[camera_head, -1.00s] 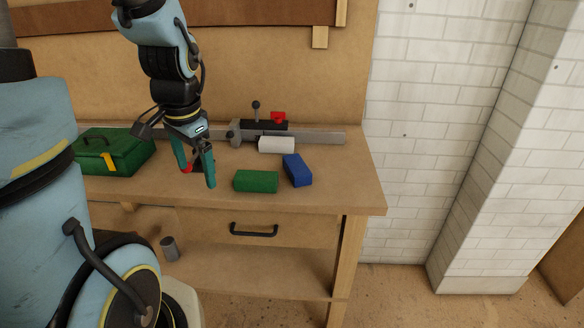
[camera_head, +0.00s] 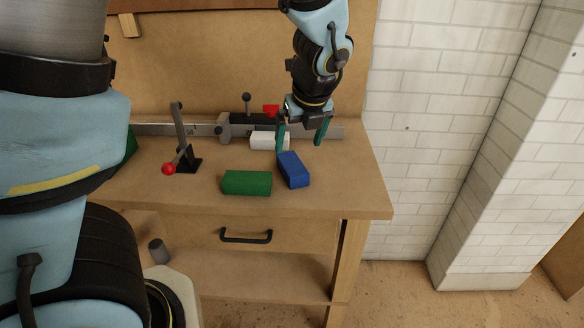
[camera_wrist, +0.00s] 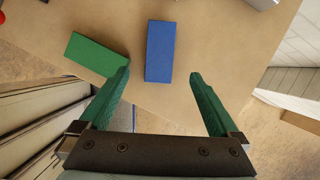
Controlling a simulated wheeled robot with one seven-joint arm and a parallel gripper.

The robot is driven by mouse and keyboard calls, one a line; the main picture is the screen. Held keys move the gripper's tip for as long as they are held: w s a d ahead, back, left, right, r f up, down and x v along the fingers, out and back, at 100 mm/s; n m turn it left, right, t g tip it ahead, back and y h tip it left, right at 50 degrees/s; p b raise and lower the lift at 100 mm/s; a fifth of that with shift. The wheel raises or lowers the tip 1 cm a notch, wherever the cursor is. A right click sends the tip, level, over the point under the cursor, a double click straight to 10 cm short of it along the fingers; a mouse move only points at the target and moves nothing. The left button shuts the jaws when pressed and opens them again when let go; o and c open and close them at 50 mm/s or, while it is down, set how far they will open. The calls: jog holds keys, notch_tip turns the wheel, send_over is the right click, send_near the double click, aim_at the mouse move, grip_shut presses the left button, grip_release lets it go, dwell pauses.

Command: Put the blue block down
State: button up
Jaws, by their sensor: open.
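The blue block (camera_head: 294,170) lies on the workbench top, tilted a little in the picture, at the right of the green block (camera_head: 247,183). My gripper (camera_head: 301,146) is open and empty, above the bench and behind the blue block. In the wrist view my gripper's (camera_wrist: 160,80) two green fingers are spread apart. The blue block (camera_wrist: 160,51) shows there beyond the fingertips, roughly in line with the gap. The green block (camera_wrist: 96,56) lies to its left, beyond the left finger.
A white block (camera_head: 268,141) lies behind the blue block, by the metal rail clamp (camera_head: 225,127). A lever with a red knob (camera_head: 184,150) stands at left on the workbench (camera_head: 340,195). The bench's right end is clear.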

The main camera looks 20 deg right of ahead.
aim_at(293, 164)
jog(key=x, duration=0.3)
jog(key=shift+w+f, duration=0.15)
jog(key=shift+f, duration=0.2)
jog(key=p+x, duration=0.2)
jog(key=x, duration=0.2)
jog(key=shift+w, duration=0.25)
jog(key=shift+w+f, duration=0.2)
jog(key=shift+f, duration=0.35)
jog(key=shift+f, duration=0.25)
grip_shut()
dwell(0.5)
